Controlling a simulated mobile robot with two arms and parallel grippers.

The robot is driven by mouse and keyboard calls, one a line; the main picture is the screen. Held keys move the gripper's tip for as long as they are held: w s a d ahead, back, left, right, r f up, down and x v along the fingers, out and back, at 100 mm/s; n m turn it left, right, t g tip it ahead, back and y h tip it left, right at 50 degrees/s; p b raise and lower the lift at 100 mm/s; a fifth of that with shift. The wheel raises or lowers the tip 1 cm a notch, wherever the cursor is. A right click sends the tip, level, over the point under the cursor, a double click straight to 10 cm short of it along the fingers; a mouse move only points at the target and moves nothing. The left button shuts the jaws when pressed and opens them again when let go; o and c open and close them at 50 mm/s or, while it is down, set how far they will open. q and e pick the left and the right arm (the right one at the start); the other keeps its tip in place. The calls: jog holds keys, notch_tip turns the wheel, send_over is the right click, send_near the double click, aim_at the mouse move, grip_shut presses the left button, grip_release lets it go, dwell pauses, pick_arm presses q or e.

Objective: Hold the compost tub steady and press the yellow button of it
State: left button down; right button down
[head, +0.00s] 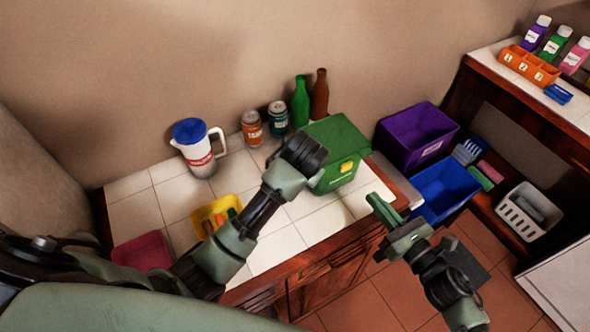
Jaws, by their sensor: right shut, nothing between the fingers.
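The green compost tub (338,132) stands on the white tiled counter near its right end. Its yellow button (347,167) is on the side facing me and is in plain sight. My left arm reaches across the counter, and its wrist end covers the tub's left side. The left fingers are hidden, so I cannot tell whether they touch the tub. My right gripper (380,205) is shut and empty, in front and to the right of the tub, apart from the button.
A yellow container (214,214) and a red cloth (143,252) lie left. Purple (418,136) and blue (446,188) bins stand right of the counter.

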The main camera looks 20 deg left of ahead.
aim_at(346, 167)
dwell(0.7)
jog(key=a+m+t+h, duration=0.1)
jog(key=m+h, duration=0.1)
jog(key=m, duration=0.1)
jog(key=f+m+t+h, duration=0.1)
jog(key=m+h, duration=0.1)
jog(key=m, duration=0.1)
jog(key=a+f+m+h, duration=0.1)
jog(key=m, duration=0.2)
jog(key=shift+s+a+f+t+h, duration=0.2)
jog(key=shift+s+a+t+h, duration=0.1)
jog(key=shift+a+t+h, duration=0.1)
jog(key=d+m+h, duration=0.1)
jog(key=m+h, duration=0.1)
jog(key=m, duration=0.1)
jog(key=s+d+r+m+t+h, duration=0.1)
jog(key=m+h, duration=0.1)
jog(key=m, duration=0.2)
jog(key=d+r+m+h, duration=0.1)
jog(key=m+h, duration=0.1)
jog(key=m, duration=0.1)
jog(key=shift+s+d+h, duration=0.1)
jog(key=shift+s+h, duration=0.1)
jog(key=shift+h, duration=0.1)
jog(key=w+a, duration=0.5)
jog(key=a, duration=0.1)
jog(key=shift+w+a+r, duration=0.2)
jog(key=shift+w+a, duration=0.15)
jog(key=shift+w, duration=0.05)
